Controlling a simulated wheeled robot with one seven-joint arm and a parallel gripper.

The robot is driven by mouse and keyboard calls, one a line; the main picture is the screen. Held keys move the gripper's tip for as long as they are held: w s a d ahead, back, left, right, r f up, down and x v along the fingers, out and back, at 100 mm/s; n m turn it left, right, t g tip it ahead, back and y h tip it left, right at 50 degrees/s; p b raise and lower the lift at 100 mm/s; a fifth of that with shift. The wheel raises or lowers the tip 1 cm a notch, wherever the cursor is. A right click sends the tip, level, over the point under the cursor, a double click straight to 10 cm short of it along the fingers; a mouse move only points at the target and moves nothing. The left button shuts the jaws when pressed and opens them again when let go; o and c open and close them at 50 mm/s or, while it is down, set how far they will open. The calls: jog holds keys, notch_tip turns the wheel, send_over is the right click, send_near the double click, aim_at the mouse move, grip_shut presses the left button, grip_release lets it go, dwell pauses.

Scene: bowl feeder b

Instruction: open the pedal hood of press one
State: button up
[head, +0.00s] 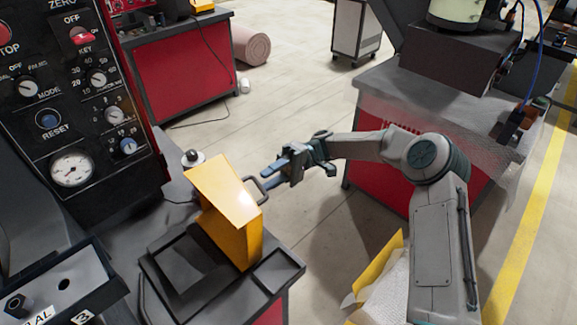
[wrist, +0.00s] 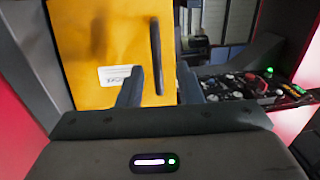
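The yellow pedal hood (head: 228,196) stands on a dark tray-like base at the front of the machine on the left. Its dark bar handle (head: 251,183) is on the side facing my gripper. My gripper (head: 268,175) is open and empty, close to the handle. In the wrist view the yellow face (wrist: 95,45) carries a white label, and the dark handle (wrist: 155,55) stands upright between my two fingers (wrist: 160,88). The fingers look apart from the handle, though the exact gap is hard to tell. The pedal under the hood is hidden.
A black control panel (head: 75,100) with knobs and a gauge rises at left. Red-sided benches stand behind (head: 185,80) and at right (head: 375,160). A yellow box (head: 385,275) is on the floor.

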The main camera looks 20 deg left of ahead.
jog(key=b+v, duration=0.1)
jog(key=v, duration=1)
jog(key=shift+b, duration=0.4)
jog(key=s+d+r+m+t+h, duration=0.3)
jog(key=s+r+m+t+h, duration=0.15)
jog(key=s+t, duration=0.25)
jog(key=s+d+r+m+t+h+p, duration=0.1)
jog(key=s+d+m+t, duration=0.3)
jog(key=d, duration=1)
jog(key=s+d+r+m+t+h+p, duration=0.1)
jog(key=s+d+r+m+t+h, duration=0.1)
jog(key=s+d+t, duration=0.7)
jog(key=s+d+m+h, duration=0.1)
jog(key=s+d+m, duration=0.1)
jog(key=d, duration=0.4)
jog(key=shift+s+r+m, duration=0.35)
jog(key=shift+s+r, duration=0.05)
jog(key=shift+s, duration=0.35)
jog(key=shift+a, duration=0.1)
